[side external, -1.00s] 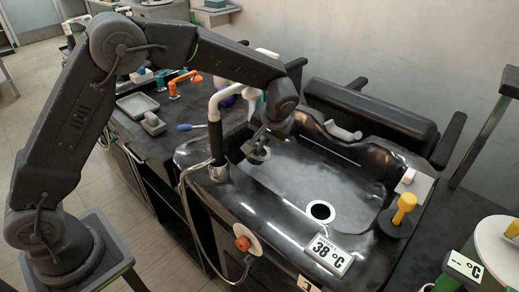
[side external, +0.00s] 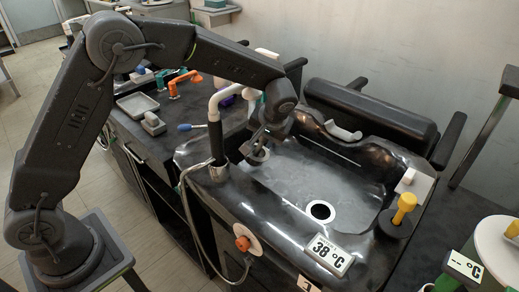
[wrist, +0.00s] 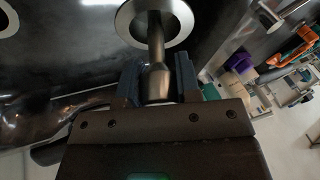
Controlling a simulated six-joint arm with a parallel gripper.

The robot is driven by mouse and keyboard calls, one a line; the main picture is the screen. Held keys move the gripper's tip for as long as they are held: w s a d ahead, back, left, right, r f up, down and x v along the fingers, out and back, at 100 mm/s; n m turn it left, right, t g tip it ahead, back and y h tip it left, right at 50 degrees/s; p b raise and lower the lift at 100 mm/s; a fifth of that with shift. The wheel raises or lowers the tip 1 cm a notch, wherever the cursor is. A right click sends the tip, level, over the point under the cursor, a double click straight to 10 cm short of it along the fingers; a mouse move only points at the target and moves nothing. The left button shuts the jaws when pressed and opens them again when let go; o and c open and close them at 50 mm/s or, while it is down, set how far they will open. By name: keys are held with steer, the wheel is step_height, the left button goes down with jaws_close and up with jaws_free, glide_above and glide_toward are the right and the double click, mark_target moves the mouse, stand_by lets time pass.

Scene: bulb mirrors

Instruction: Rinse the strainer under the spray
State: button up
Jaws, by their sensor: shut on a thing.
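My gripper (wrist: 158,82) is shut on the grey stem of the strainer (wrist: 178,24), which shows in the wrist view as a pale ring with a dark middle. In the side view my gripper (side external: 260,141) is low over the left end of the black basin (side external: 285,185), and the strainer (side external: 259,156) shows partly just below it. The spray (side external: 214,135) stands upright at the basin's left edge, with a black grip, a white bent pipe and a hose. My wrist partly hides the area by its outlet. I cannot make out running water.
The basin's drain (side external: 320,203) is to the right. A 38 °C display (side external: 328,254) and an orange knob (side external: 242,243) are on the front side. A yellow-handled plunger-like thing (side external: 404,205) stands at the right rim. A grey tray (side external: 138,104) lies on the left counter.

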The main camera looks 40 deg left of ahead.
steer(key=shift+w, duration=0.15)
steer(key=shift+w, duration=0.35)
steer(key=w+d, duration=0.1)
steer(key=d, duration=0.6)
stand_by(0.5)
steer(key=shift+r, duration=0.1)
stand_by(0.4)
steer(key=shift+r, duration=2.45)
